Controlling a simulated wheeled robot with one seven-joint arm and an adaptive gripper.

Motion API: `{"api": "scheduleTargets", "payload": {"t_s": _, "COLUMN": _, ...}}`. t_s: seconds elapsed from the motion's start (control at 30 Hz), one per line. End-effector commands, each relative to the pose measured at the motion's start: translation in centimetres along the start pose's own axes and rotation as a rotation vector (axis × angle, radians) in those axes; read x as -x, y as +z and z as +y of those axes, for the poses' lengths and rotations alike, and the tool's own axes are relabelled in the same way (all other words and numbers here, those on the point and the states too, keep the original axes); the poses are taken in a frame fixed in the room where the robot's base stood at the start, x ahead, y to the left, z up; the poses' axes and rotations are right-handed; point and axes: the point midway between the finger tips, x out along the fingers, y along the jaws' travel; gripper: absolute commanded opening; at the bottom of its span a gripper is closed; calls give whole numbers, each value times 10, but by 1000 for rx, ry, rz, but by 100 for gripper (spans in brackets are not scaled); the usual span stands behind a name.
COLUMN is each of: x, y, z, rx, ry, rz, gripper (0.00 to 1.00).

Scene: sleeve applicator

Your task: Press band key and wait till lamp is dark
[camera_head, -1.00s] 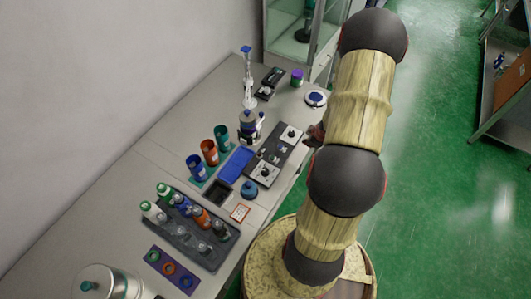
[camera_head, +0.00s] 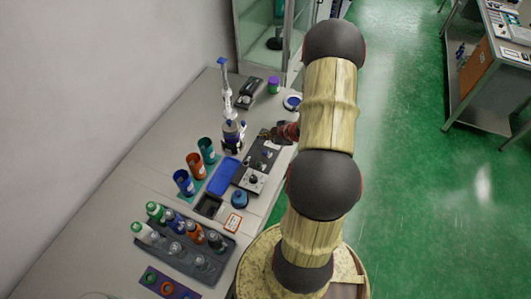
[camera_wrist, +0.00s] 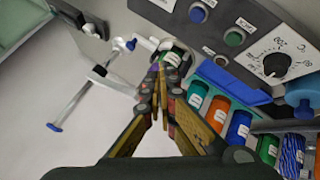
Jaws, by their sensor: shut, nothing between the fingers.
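The grey control panel (camera_head: 256,166) lies along the right part of the bench. In the wrist view the panel (camera_wrist: 255,22) shows a blue key (camera_wrist: 198,13), a green key (camera_wrist: 234,37) and a black dial (camera_wrist: 276,65). The key labels are too blurred to read. A small dark round spot (camera_wrist: 222,60) may be the lamp; I cannot tell whether it is lit. My gripper (camera_wrist: 161,70) is shut and empty, overlapping the applicator's bottle-like part (camera_wrist: 174,52) in the picture. I cannot tell whether they touch. In the head view it is partly hidden at the panel's far end.
The white and blue applicator (camera_head: 232,130) stands left of the panel, with a tall column. A blue tray (camera_head: 224,177), several coloured cups (camera_head: 196,166) and a bottle rack (camera_head: 175,255) crowd the near bench.

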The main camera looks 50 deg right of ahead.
Motion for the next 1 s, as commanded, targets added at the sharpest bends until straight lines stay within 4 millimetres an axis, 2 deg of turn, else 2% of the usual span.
{"api": "scheduleTargets", "payload": {"t_s": 0.7, "x": -56, "y": 41, "z": -41, "rx": -2, "ry": 0, "rz": -1, "gripper": 0}}
{"api": "scheduleTargets", "payload": {"t_s": 1.0, "x": -60, "y": 44, "z": -44, "rx": -1, "ry": 0, "rz": 0, "gripper": 0}}
